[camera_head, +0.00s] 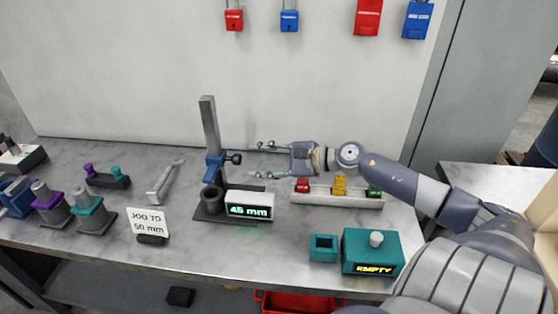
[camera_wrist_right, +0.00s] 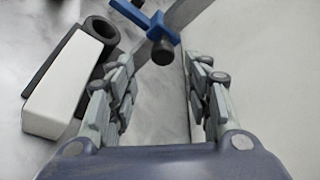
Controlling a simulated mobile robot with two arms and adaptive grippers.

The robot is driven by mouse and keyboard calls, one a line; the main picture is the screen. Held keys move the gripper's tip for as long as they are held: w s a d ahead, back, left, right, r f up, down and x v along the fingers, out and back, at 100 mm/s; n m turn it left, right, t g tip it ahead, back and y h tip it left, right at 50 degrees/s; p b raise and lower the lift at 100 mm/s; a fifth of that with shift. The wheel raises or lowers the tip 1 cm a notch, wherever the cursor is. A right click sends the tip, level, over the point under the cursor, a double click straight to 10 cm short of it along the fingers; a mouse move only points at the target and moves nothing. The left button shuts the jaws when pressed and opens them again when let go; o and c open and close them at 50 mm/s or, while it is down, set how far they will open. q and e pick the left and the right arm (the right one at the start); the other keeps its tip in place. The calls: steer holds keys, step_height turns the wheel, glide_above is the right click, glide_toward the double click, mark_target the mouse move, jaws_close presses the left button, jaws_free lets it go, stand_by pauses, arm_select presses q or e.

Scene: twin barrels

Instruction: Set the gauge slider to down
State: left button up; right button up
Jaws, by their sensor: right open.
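The gauge stands on the bench as a grey upright post (camera_head: 208,125) on a dark base. A blue slider (camera_head: 214,164) with a black knob (camera_head: 234,158) sits around the post, above a dark cup (camera_head: 212,199). The gauge display (camera_head: 249,206) reads 45 mm. My right gripper (camera_head: 251,160) is open and empty, just right of the knob, with its fingers pointing left at it. In the right wrist view the blue slider (camera_wrist_right: 137,14) and knob (camera_wrist_right: 162,52) lie ahead, beyond the two spread fingertips (camera_wrist_right: 160,72). My left gripper is not in view.
A sign (camera_head: 148,222) reading "JOG TO 50 mm" stands front left. A rack with red, yellow and green pieces (camera_head: 338,200) lies below my right arm. A teal box (camera_head: 372,252) showing EMPTY and a small teal holder (camera_head: 323,248) stand front right. A wrench-like tool (camera_head: 166,182) lies left of the gauge.

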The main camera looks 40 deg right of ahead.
steer(key=shift+v, duration=2.5)
